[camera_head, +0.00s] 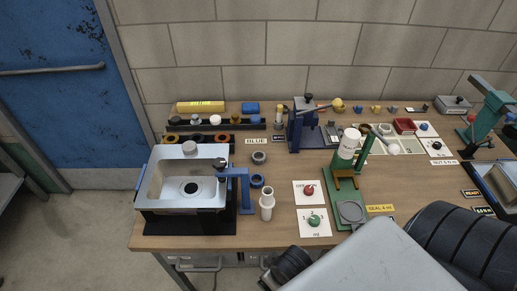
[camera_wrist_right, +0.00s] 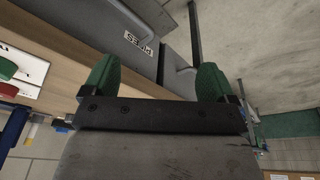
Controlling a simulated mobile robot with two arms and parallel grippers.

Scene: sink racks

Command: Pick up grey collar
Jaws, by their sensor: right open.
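A small grey collar (camera_head: 259,157) sits on the wooden table in the head view, just behind a blue ring (camera_head: 257,181) and to the right of the sink. Nothing touches it. My right gripper (camera_wrist_right: 156,78) is open and empty in the right wrist view, its two green fingers wide apart. It is beside the table's front edge, over a grey drawer front and the floor, away from the collar. The collar does not show in the wrist view. My left gripper is in neither view.
A metal sink (camera_head: 190,183) with a blue tap (camera_head: 238,178) stands left of the collar. A white bottle-like part (camera_head: 267,205) stands in front. A blue press (camera_head: 297,130) and a green press (camera_head: 347,172) stand to the right. My arm covers the lower right.

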